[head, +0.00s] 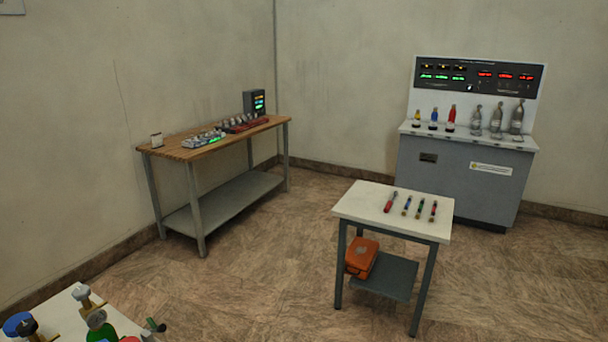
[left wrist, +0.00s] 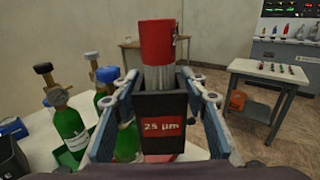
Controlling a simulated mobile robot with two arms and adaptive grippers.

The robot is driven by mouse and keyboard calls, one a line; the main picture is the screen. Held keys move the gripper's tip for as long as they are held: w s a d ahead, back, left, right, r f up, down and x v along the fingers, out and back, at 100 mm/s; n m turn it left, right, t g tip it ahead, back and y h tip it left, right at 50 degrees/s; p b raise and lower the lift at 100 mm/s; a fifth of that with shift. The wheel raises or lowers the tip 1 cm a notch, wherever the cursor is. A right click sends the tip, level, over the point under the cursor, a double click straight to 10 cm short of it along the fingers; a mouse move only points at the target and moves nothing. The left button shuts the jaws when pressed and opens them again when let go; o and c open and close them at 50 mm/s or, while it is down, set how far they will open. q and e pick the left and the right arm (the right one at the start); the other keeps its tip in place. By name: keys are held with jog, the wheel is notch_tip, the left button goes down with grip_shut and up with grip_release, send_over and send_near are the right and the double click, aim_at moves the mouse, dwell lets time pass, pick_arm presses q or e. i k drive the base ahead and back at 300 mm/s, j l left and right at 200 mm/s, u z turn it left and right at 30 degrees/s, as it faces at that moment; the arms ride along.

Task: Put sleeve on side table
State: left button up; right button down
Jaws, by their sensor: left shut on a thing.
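A black sleeve (left wrist: 162,103) with a red label reading "25 µm" is in the left wrist view. My left gripper (left wrist: 160,85) is shut on it, with one blue finger on each side. A grey, ribbed piece with a red cap (left wrist: 156,40) stands upright out of the sleeve's top. The sleeve and my grippers do not show in the head view. A small white-topped table (head: 360,207) stands at the centre right of the head view; it also shows at the right of the left wrist view (left wrist: 245,68). My right gripper is in neither view.
Several slim tools (head: 407,206) lie on the small table's top, and an orange case (head: 361,257) sits on its shelf. A wooden workbench (head: 180,150) stands left, a grey console (head: 455,175) behind. Green bottles (left wrist: 70,130) stand on a nearer white table (head: 60,317).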

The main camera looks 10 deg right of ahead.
aim_at(367, 198)
jog(key=i+l+z, duration=0.65)
jog(key=i, duration=0.15)
jog(key=i+z, duration=0.3)
jog(key=i, duration=0.15)
jog(key=i+l+z, duration=0.1)
jog(key=i, duration=0.95)
jog(key=i+l+z, duration=0.1)
jog(key=i, duration=1)
